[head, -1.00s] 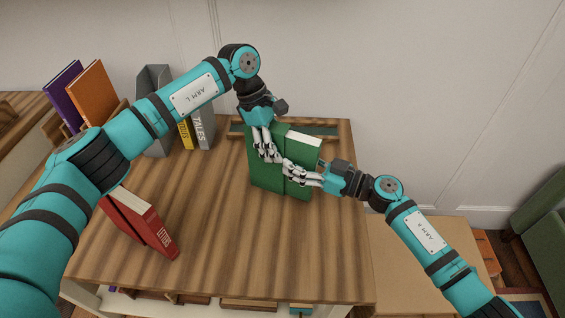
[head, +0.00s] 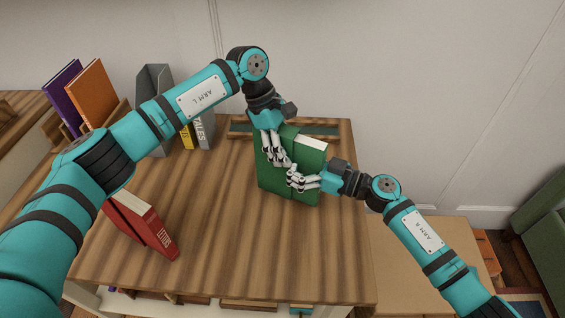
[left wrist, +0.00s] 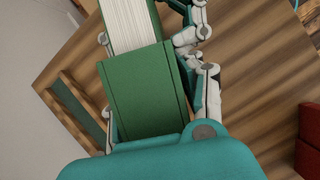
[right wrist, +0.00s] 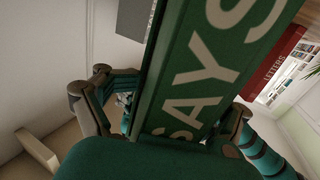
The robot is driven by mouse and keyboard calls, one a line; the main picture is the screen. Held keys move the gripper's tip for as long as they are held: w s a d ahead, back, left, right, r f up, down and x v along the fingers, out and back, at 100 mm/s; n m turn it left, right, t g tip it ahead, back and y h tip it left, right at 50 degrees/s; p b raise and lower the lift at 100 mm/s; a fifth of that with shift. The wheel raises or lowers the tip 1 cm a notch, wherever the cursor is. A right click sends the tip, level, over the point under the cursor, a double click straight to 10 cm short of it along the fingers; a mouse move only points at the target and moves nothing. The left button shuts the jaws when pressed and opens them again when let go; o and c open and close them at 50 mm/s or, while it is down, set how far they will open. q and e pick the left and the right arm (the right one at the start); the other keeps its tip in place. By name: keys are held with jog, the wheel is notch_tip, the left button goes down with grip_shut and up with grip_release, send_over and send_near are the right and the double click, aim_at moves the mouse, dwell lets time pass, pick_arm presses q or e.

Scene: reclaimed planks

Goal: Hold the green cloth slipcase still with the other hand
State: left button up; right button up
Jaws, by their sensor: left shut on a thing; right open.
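The green cloth slipcase (head: 270,176) stands upright near the back of the wooden table. A green book (head: 309,158) with white page edges sticks out of its right side. My left gripper (head: 275,150) is shut on the slipcase; in the left wrist view its fingers lie on both sides of the slipcase (left wrist: 145,90), with the book's white pages (left wrist: 130,25) beyond. My right gripper (head: 301,180) is open around the book's spine. In the right wrist view the spine (right wrist: 205,70) shows the letters "SAYS" between the fingers. The slipcase's far side is hidden.
A red book (head: 140,224) stands at the table's front left. A grey file holder (head: 153,85) and grey and yellow books (head: 203,130) stand at the back left. A shallow tray (head: 240,128) lies behind the slipcase. The table's middle (head: 220,230) is clear.

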jog(key=v, duration=0.7)
jog(key=o, duration=0.6)
jog(key=shift+f, duration=0.1)
jog(key=shift+o, duration=0.2)
